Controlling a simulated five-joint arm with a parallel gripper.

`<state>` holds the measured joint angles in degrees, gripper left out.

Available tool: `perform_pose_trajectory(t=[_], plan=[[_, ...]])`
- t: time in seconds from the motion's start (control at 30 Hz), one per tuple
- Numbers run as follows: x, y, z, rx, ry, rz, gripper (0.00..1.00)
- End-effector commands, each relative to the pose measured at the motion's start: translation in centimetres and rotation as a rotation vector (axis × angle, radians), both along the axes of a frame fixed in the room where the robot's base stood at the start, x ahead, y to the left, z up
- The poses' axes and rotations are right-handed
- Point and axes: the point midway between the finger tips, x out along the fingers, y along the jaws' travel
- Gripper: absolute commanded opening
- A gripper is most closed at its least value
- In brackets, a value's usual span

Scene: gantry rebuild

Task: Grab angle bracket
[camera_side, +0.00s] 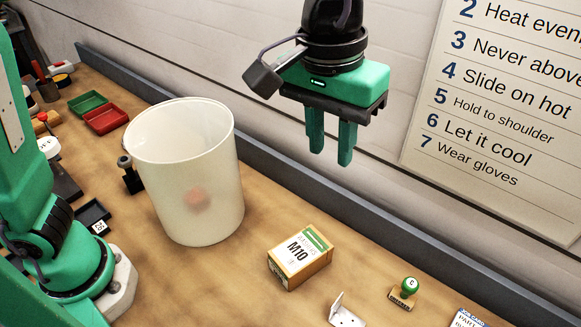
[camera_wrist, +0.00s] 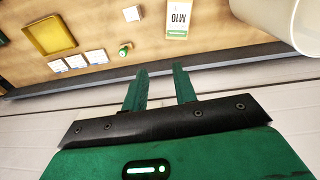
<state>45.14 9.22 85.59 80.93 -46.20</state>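The angle bracket (camera_side: 345,314) is a small pale metal L-shaped piece on the wooden bench, at the bottom edge of the side view and partly cut off. In the wrist view a small pale piece (camera_wrist: 132,13) at the top edge appears to be the same bracket. My gripper (camera_side: 331,156) hangs high above the bench near the back wall, well apart from the bracket. Its two green fingers point down with an empty gap between them, which also shows in the wrist view (camera_wrist: 160,70).
An M10 box (camera_side: 300,257) and a green-handled stamp (camera_side: 404,292) stand on either side of the bracket. A tall translucent white bin (camera_side: 190,190) stands to the left. A yellow tray (camera_wrist: 50,36) and several white cards (camera_wrist: 76,61) lie left in the wrist view.

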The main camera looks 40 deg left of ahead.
Motion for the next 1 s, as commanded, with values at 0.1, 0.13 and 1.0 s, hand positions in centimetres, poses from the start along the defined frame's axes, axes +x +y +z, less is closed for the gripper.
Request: perform_pose_trajectory(t=[0.1,0.13,1.0], plan=[[-0.6,-2.1,-0.6,0.015,0.017,-0.003,0.28],[-0.7,-2.5,-0.7,0.017,0.02,-0.002,0.28],[-2.4,-6.9,-8.3,0.057,0.055,0.003,0.28]])
